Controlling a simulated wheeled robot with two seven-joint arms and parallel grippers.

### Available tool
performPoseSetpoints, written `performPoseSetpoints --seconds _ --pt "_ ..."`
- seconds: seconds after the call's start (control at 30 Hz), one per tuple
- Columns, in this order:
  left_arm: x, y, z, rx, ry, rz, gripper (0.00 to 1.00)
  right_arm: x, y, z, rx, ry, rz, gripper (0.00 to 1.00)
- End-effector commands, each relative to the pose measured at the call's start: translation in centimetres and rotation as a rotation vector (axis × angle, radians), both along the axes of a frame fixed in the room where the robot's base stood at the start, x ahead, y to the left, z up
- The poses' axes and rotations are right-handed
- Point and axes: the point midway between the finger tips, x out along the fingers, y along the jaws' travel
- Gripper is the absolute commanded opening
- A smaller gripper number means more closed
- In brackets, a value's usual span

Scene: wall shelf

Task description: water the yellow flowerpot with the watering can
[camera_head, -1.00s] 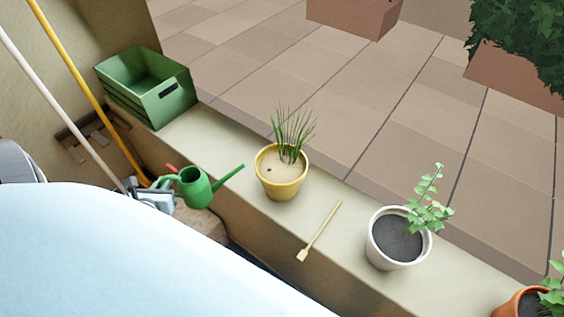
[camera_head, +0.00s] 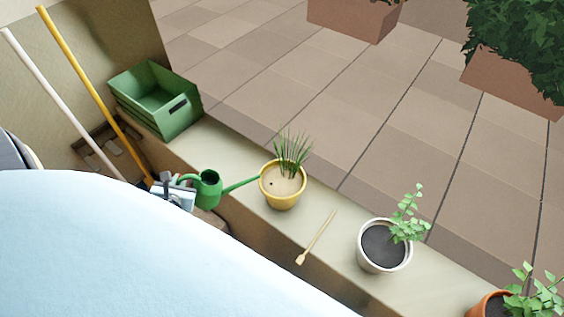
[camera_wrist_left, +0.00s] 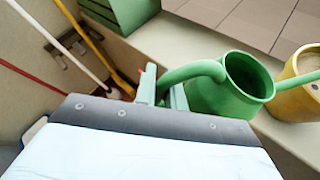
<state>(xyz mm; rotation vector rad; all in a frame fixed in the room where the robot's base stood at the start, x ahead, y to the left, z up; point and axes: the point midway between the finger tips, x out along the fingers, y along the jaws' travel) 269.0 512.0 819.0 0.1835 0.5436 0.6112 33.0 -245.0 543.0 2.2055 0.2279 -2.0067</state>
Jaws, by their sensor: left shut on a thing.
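The green watering can (camera_head: 208,188) is held at the ledge's near edge. Its spout points right and its tip is close to the rim of the yellow flowerpot (camera_head: 283,190); I cannot tell if they touch. My left gripper (camera_head: 177,184) is shut on the can's handle, left of the can's body. In the left wrist view the can (camera_wrist_left: 228,92) looks about upright, with its opening up, and the yellow pot (camera_wrist_left: 303,88) is behind it at the right edge. The pot stands on the ledge with sandy soil and grassy leaves. My right gripper is not in view.
The ledge (camera_head: 240,160) also bears a green crate (camera_head: 160,103) at the left, a small wooden tool (camera_head: 317,238), a white pot (camera_head: 385,248) and an orange pot (camera_head: 489,305). Long-handled tools lean at the left wall, including a yellow pole (camera_head: 92,88).

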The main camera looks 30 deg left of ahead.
Motion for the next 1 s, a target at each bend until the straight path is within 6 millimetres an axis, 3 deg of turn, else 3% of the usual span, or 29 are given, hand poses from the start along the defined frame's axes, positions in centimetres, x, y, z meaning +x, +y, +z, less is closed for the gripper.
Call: performPoseSetpoints --seconds 1.0 --pt "1.2 -1.2 2.5 0.075 0.077 0.001 0.00 -0.2 -0.6 2.9 -0.009 0.003 -0.001 0.78"
